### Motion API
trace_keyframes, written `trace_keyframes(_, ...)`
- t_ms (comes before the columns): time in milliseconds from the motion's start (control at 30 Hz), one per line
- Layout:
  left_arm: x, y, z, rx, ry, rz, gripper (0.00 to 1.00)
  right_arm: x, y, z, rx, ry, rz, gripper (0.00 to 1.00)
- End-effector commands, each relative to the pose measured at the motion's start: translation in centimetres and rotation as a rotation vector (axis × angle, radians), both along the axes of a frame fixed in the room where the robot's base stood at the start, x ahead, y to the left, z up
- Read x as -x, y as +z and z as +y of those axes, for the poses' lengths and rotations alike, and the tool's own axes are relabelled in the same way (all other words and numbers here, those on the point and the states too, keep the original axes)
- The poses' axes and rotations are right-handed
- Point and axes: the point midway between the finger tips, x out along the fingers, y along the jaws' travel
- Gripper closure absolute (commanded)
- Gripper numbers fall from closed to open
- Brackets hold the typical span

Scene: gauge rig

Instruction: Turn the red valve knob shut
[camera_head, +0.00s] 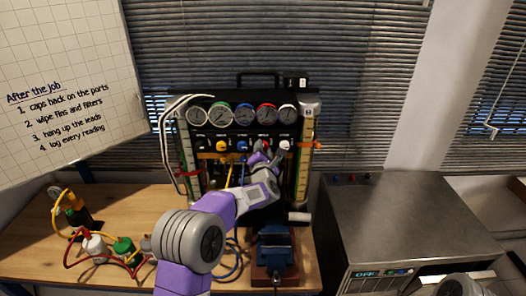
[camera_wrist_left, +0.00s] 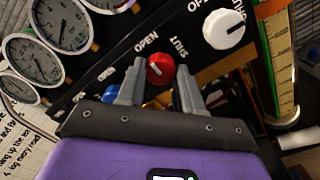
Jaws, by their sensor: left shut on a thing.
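The red valve knob (camera_wrist_left: 160,69) sits on the black panel of the gauge rig (camera_wrist_left: 108,63), with the words OPEN and SHUT printed beside it. A pale pointer mark shows on its face; I cannot tell exactly where it points. My left gripper (camera_wrist_left: 159,88) has one finger on each side of the knob and is shut on it. In the head view the left gripper (camera_head: 260,152) reaches the rig's lower row of knobs and mostly hides the red knob.
A white knob (camera_wrist_left: 224,29) and a blue knob (camera_wrist_left: 111,94) flank the red one closely. Several round gauges (camera_head: 220,114) sit above. A blue vise (camera_head: 274,250) stands on the bench in front. A metal cabinet (camera_head: 410,215) is at right.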

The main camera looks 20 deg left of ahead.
Motion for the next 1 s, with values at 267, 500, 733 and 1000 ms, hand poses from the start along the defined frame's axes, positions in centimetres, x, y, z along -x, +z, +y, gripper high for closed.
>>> trace_keyframes(267, 0.0, -0.1, 0.0, -0.166, 0.001, 0.046, 0.95, 0.0, -1.4, 0.0, 0.000, 0.000, 0.000, 0.45)
trace_keyframes(500, 0.0, 0.0, 0.0, -0.380, 0.001, 0.107, 0.95, 0.0, -2.3, 0.0, 0.000, 0.000, 0.000, 0.45)
trace_keyframes(733, 0.0, 0.2, 0.1, -0.592, 0.001, 0.168, 0.95, 0.0, -2.6, 0.0, 0.000, 0.000, 0.000, 0.45)
trace_keyframes(1000, 0.0, 0.3, 0.1, -0.839, 0.002, 0.239, 0.95, 0.0, -2.4, 0.0, 0.000, 0.000, 0.000, 0.45)
